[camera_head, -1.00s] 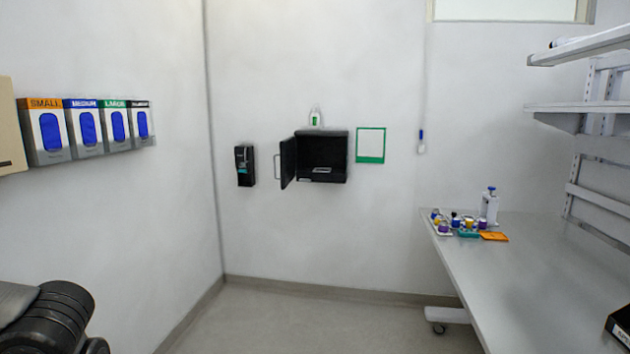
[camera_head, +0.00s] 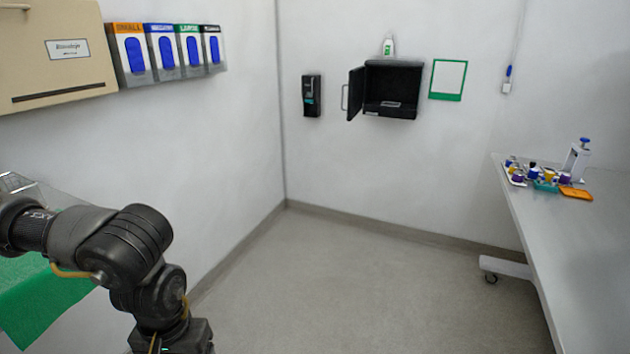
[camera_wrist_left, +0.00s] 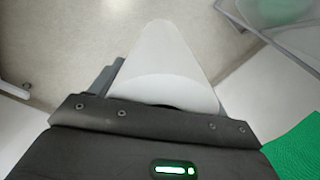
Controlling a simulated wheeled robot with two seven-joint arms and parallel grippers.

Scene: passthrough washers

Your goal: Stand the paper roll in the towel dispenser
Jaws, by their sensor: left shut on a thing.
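The towel dispenser (camera_head: 400,78) is a black box on the far wall in the head view. Its door (camera_head: 355,93) stands open to the left, and a small pale piece lies on its floor. My left gripper (camera_wrist_left: 160,112) is shut on the white paper roll (camera_wrist_left: 166,58) in the left wrist view, with the floor behind it. The roll's far part narrows away from the camera, and its near end is hidden by the gripper. In the head view my left arm is at lower left, well away from the dispenser; its fingers and the roll are out of frame. My right gripper is not in view.
A black soap dispenser (camera_head: 312,95) hangs left of the towel dispenser, and a green-framed sheet (camera_head: 447,80) right of it. Glove boxes (camera_head: 175,52) line the left wall. A bench (camera_head: 590,230) with small items stands at right. The middle floor is clear.

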